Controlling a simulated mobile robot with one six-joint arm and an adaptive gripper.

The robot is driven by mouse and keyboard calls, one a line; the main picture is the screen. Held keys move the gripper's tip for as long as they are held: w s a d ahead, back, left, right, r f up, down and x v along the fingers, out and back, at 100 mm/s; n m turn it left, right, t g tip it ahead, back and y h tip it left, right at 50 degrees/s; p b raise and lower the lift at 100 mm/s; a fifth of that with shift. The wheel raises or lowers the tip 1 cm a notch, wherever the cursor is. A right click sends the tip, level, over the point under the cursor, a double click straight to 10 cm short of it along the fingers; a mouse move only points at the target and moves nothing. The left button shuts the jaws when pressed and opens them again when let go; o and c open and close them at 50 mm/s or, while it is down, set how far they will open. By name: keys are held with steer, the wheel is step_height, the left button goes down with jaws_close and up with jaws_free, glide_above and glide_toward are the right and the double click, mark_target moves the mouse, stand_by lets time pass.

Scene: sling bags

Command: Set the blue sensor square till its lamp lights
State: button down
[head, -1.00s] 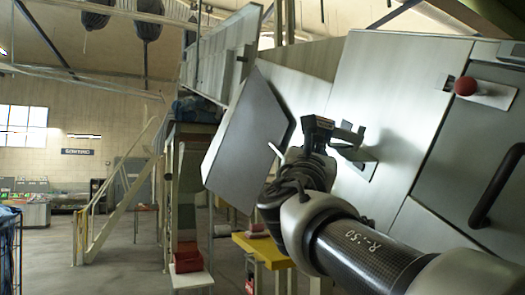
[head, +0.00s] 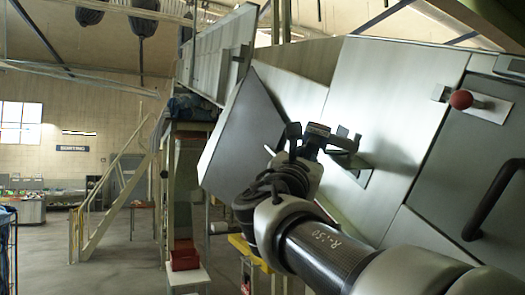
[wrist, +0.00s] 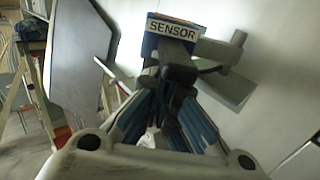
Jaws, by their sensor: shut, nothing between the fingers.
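The blue sensor (wrist: 155,45) is a small block with a white "SENSOR" label on its upper face, at the top middle of the wrist view. In the head view it is a dark block (head: 318,130) near the slanted grey panels. It sits at the end of a grey metal bracket (wrist: 221,50), fixed to the panel at right. My gripper (wrist: 180,73) is shut and empty, its fingertips right at the sensor's near side; contact cannot be told. In the head view my gripper (head: 293,138) is just left of the sensor. I see no lit lamp.
Large metal panels (head: 390,95) slope behind the sensor, with a red knob (head: 461,99) and a dark handle (head: 494,200) at right. A dark grey plate (head: 240,138) stands left of my gripper. The floor at left is open, beside a staircase (head: 105,195).

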steer(key=w+m+g+h+p, duration=0.1)
steer(key=p, duration=0.1)
steer(key=w+r+m+g+h+p, duration=0.1)
steer(key=g+h+p, duration=0.1)
steer(key=p, duration=0.1)
steer(key=w+r+m+g+h+p, duration=0.1)
steer(key=m+p, duration=0.1)
steer(key=shift+a+r+g+p, duration=0.1)
steer(key=shift+g+p, duration=0.3)
steer(key=shift+w+d+r+p, duration=0.1)
steer(key=shift+w+d+p, duration=0.15)
steer(key=shift+w+p, duration=0.5)
steer(key=shift+w+d+r+p, duration=0.2)
steer(key=shift+w+d+p, duration=0.1)
steer(key=shift+d+p, duration=0.15)
steer(key=shift+w+d+r+p, duration=0.15)
steer(key=shift+w+d+p, duration=0.15)
steer(key=shift+w, duration=0.2)
steer(key=shift+w+d+r+p, duration=0.15)
steer(key=shift+w+p, duration=0.1)
steer(key=shift+w, duration=0.2)
steer(key=shift+f, duration=0.1)
